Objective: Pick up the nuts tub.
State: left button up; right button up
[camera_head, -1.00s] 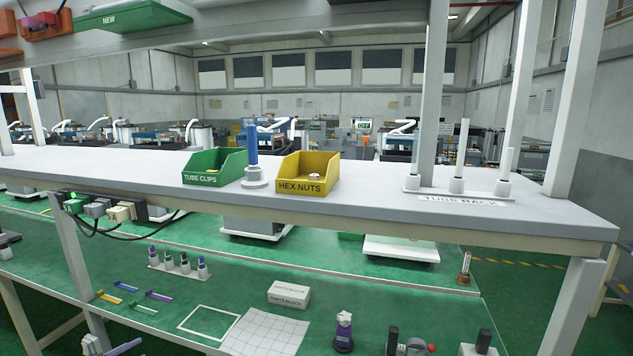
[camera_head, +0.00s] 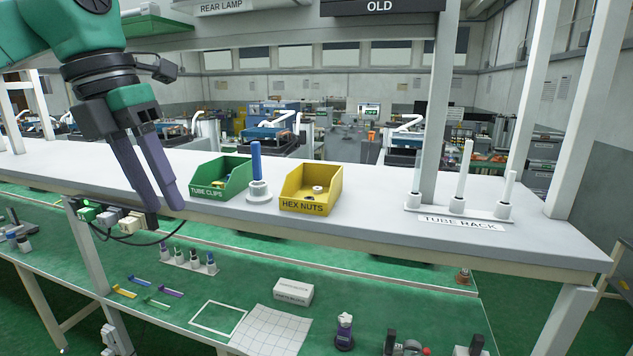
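The nuts tub is a yellow open bin labelled "HEX NUTS" (camera_head: 304,206) on the upper white shelf, with a few nuts showing inside. To its left a blue tube stands upright in a white base (camera_head: 258,190), and left of that is a green bin labelled "TUBE CLIPS" (camera_head: 208,193). My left gripper (camera_head: 168,208) reaches in from the upper left, fingers pointing down, near the shelf's front edge left of the green bin. It is well apart from the yellow tub. Its two fingers look close together with nothing visible between them; the gap is hard to judge. My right gripper is out of view.
A tube rack (camera_head: 458,212) with white tubes stands right of the tub, beside a shelf post (camera_head: 434,110). The shelf (camera_head: 372,214) is clear between tub and rack. A lower green bench (camera_head: 375,295) holds a white box (camera_head: 293,291) and small tools.

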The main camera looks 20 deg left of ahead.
aim_at(299, 183)
jog(key=i, duration=1.4)
